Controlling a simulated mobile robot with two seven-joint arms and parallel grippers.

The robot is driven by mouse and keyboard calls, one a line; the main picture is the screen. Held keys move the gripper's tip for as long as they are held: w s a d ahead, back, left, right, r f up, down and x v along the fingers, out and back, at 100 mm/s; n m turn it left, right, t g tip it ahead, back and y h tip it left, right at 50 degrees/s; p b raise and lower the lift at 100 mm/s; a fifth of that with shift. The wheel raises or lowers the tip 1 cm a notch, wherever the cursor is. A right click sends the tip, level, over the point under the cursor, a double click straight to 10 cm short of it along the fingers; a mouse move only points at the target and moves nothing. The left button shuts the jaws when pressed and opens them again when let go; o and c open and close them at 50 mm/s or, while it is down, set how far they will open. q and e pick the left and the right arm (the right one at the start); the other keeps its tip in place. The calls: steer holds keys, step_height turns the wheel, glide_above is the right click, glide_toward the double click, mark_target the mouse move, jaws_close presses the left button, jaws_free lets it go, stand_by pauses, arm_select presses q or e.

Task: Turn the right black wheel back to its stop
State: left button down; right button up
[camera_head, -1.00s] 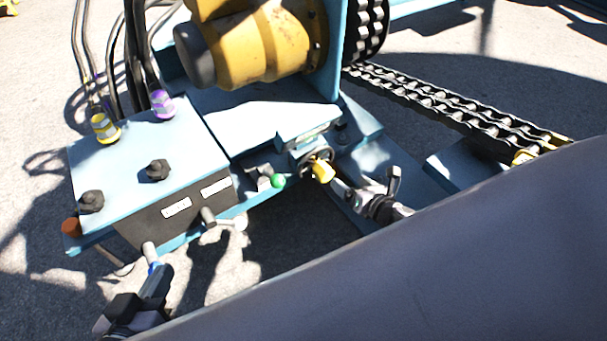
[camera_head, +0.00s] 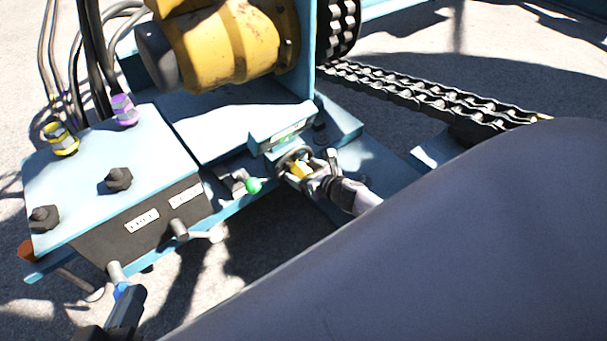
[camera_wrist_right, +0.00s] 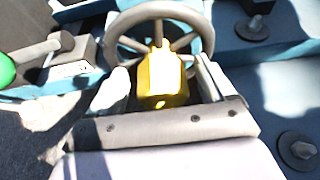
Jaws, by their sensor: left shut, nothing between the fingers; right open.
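A dark grey spoked handwheel (camera_head: 294,156) sits under a small light-blue housing at the centre of the head view. It fills the top of the right wrist view (camera_wrist_right: 206,28). A yellow block (camera_wrist_right: 162,80) stands in front of its hub; it also shows in the head view (camera_head: 300,171). My right gripper (camera_head: 317,173) is open at the wheel, its fingers on either side of the yellow block. I cannot tell whether they touch the wheel.
The control box (camera_head: 95,205) carries black knobs (camera_head: 118,179), hose fittings and a front lever (camera_head: 205,235). A green-knobbed lever (camera_head: 253,185) stands just left of the wheel. A yellow motor (camera_head: 225,50) and a chain (camera_head: 430,98) lie behind. My own arm covers the lower right.

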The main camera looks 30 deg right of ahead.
steer(key=shift+w+f, duration=0.15)
steer(key=shift+w, duration=0.15)
steer(key=c, duration=1.5)
steer(key=shift+a, duration=0.1)
